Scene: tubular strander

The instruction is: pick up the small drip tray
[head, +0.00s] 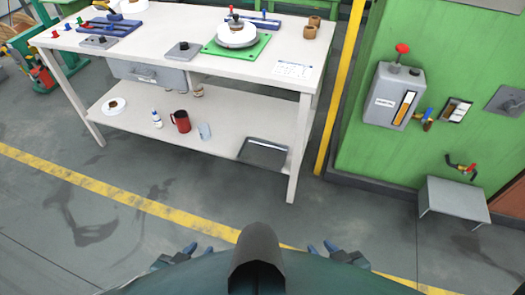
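A shallow dark grey tray (263,153), which looks like the small drip tray, lies at the right end of the white table's lower shelf (225,128). It looks empty, with a thin raised rim. My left gripper (199,249) is at the bottom of the view, left of centre, over the floor. My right gripper (321,248) is at the bottom, right of centre. Both have their fingers apart with nothing between them. Both are well short of the table and apart from the tray.
A table leg (299,150) stands just right of the tray. A green machine (400,150) and a grey stand (455,200) are at right. The floor before the table is clear.

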